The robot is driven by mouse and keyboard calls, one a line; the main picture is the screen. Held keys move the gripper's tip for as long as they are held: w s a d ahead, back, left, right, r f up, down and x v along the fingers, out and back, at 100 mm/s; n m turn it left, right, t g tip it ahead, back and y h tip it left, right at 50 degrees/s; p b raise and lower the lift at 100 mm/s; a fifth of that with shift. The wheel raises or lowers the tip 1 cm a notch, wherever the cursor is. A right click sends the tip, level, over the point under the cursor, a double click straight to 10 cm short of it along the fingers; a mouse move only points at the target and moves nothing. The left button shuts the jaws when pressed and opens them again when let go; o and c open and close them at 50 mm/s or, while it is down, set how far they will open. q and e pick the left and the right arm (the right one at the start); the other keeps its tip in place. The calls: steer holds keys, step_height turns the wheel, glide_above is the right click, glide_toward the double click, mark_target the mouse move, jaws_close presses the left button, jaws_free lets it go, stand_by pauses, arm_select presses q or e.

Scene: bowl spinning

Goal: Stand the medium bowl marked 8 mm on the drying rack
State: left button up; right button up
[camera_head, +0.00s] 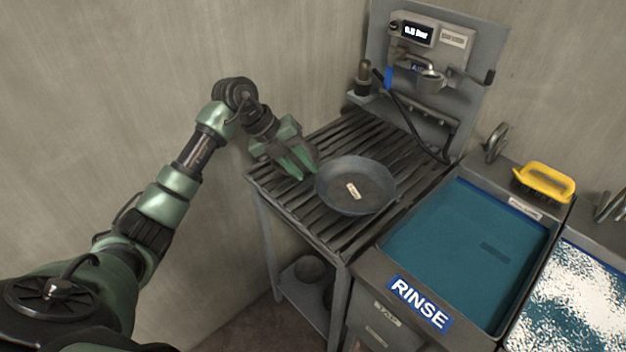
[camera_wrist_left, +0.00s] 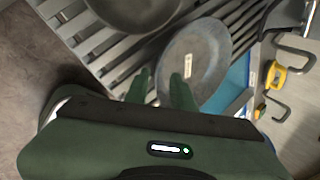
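A dark grey, shallow bowl (camera_head: 372,172) with a small pale label inside rests on the slatted drying rack (camera_head: 318,224), its open side up; the label is too small to read. It also shows in the left wrist view (camera_wrist_left: 205,48). My left gripper (camera_head: 306,168) is at the bowl's left rim, fingers pointing at it. In the left wrist view its two green fingers (camera_wrist_left: 160,88) stand apart, with the near rim between or just beyond them; contact cannot be told. My right gripper is in no view.
A rinse basin (camera_head: 470,240) of blue water adjoins the rack on the right. A panel with gauge and hose (camera_head: 430,75) stands behind. A yellow brush (camera_head: 543,182) lies by the basin. Another bowl (camera_head: 309,268) is on the lower shelf. A wall borders the left.

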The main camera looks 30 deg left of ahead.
arm_select(q)
steer(key=v, duration=0.6)
steer(key=shift+b, duration=0.3)
